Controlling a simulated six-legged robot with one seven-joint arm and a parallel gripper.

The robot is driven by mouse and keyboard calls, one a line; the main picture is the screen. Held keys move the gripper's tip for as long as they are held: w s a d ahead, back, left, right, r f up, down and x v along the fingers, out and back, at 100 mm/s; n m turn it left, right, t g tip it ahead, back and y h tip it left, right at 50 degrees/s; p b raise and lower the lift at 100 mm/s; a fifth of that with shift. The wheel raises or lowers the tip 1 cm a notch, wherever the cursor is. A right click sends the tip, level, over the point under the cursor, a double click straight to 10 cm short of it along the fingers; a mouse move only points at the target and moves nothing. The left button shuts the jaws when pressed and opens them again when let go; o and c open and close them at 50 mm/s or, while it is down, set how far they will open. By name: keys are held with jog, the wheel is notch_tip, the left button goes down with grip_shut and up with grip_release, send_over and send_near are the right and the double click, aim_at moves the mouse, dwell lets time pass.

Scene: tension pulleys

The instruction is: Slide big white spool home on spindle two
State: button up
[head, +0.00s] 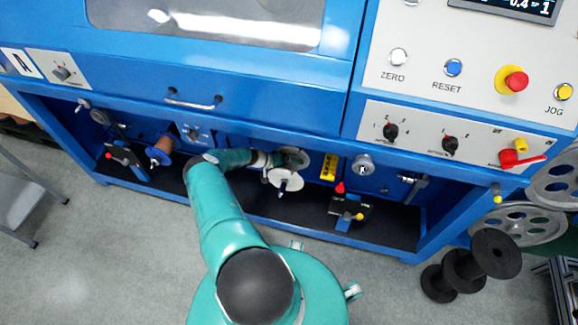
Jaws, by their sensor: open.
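The big white spool (284,179) is inside the low blue bay, right of centre, with its pale round flange facing out. A dark rod tip shows below the flange's middle, so it appears to sit on a spindle; how far on it is, I cannot tell. My gripper (268,160) is at the spool's upper left side, at the end of my green arm. It is open and very close to the spool; whether it touches, I cannot tell. The fingers are small and partly hidden. No spindle number is readable here.
A copper-brown spool (162,147) sits on the bay's left side. The bay's lower blue beam runs in front. Black empty spools (494,252) stand on the floor at right.

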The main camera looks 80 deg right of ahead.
jog(key=w+r, duration=0.5)
jog(key=w, duration=0.2)
jog(key=shift+d+r, duration=0.35)
jog(key=shift+r, duration=0.05)
dwell(0.6)
dwell(0.7)
